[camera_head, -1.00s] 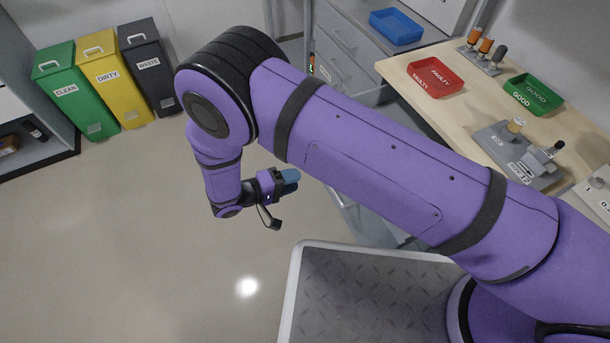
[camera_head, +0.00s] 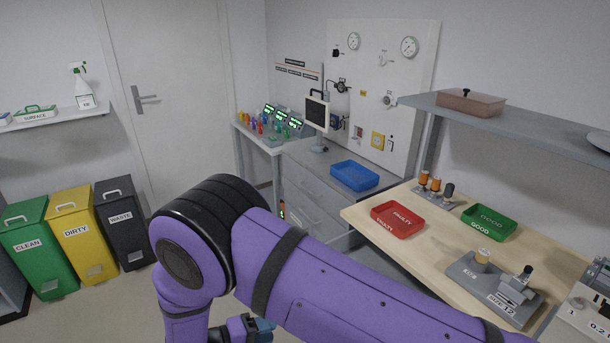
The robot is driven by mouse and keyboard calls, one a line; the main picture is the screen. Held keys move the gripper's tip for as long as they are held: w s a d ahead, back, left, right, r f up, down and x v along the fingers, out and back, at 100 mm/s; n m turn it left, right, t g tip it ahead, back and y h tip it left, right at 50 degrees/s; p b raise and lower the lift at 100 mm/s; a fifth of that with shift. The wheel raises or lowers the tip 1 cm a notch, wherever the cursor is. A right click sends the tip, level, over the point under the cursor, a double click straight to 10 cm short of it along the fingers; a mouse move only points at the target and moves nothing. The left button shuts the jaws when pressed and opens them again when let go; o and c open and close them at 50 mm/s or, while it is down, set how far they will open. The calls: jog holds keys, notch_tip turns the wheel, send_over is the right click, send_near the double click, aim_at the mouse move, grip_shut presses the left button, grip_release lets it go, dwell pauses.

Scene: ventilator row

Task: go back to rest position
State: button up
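My purple arm stretches from the lower right across the bottom of the head view, with its elbow at lower centre-left. My gripper (camera_head: 259,329) shows only partly at the bottom edge, below the arm. Its dark body and blue tip are visible, but the fingers are too small and cut off to tell whether they are open. It hangs over the floor area, apart from the bench and bins. No object shows in it.
A wooden bench (camera_head: 383,237) on the right holds a red FAULTY tray (camera_head: 398,219), a green GOOD tray (camera_head: 489,222) and a grey test fixture (camera_head: 495,286). A blue tray (camera_head: 354,176) sits on the grey cabinet. Green, yellow and dark bins (camera_head: 122,222) stand at left.

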jog(key=w+d+r+m+g+y, duration=0.1)
jog(key=w+d+r+g+y, duration=0.1)
jog(key=d+r, duration=0.7)
jog(key=w+d+r+m+g+y, duration=0.25)
jog(key=d+r, duration=0.25)
jog(key=r, duration=0.8)
jog(key=w+d+r+m+g+y, duration=0.1)
jog(key=w+d+r+g+y, duration=0.15)
jog(key=d+r, duration=0.65)
jog(key=s+d+r+y, duration=0.4)
jog(key=s+d+r, duration=0.5)
jog(key=r, duration=0.4)
jog(key=s+d+r+m+t+y, duration=0.1)
jog(key=s+d+r+t+y, duration=0.1)
jog(key=s+d+t, duration=0.3)
jog(key=s+d+r, duration=0.1)
jog(key=s+d, duration=0.2)
jog(key=s, duration=0.3)
jog(key=shift+s+d+r, duration=0.2)
jog(key=shift+s, duration=0.2)
